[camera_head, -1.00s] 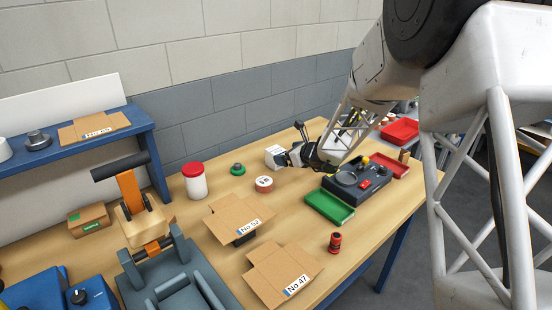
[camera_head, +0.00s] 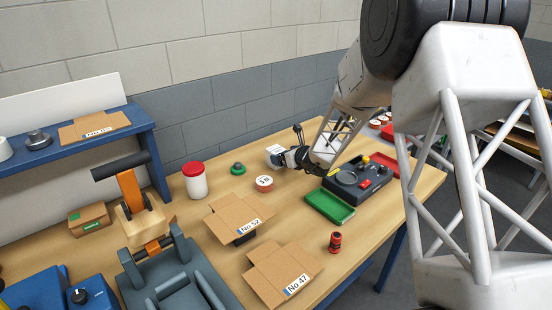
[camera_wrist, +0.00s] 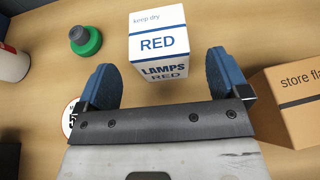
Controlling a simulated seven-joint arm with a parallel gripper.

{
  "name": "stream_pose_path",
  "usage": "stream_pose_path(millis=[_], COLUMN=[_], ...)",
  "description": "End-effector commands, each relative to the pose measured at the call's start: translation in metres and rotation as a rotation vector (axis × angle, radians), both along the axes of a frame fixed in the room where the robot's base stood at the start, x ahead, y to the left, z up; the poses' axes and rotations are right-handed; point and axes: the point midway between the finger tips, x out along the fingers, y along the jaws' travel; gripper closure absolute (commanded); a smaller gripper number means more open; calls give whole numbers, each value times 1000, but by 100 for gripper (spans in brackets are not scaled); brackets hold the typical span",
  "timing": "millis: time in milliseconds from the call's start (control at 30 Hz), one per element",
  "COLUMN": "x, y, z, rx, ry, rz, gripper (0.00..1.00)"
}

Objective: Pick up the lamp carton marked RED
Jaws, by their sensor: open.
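The lamp carton marked RED (camera_wrist: 158,42) is a white box with blue bands and the words RED and LAMPS, upright on the wooden table in the wrist view. It also shows in the head view (camera_head: 273,149), partly hidden behind my gripper. My gripper (camera_wrist: 162,75) is open, its two blue fingers spread to either side of the carton's near end. The near face of the carton lies about level with the fingertips.
A green-based knob (camera_wrist: 85,40) stands left of the carton, and a tape roll (camera_head: 264,183) is close to my gripper. A brown box (camera_wrist: 292,95) stands close on the right in the wrist view. A red-lidded jar (camera_head: 195,181) and flat cardboard blanks (camera_head: 238,214) are farther left.

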Motion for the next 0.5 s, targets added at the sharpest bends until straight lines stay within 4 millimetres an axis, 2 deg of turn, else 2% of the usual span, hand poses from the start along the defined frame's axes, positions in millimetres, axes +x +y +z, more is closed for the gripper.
stream_pose_path(millis=[500], x=[5], y=[6], z=[-4], rx=[0], ry=[0], rz=[0], gripper=[6])
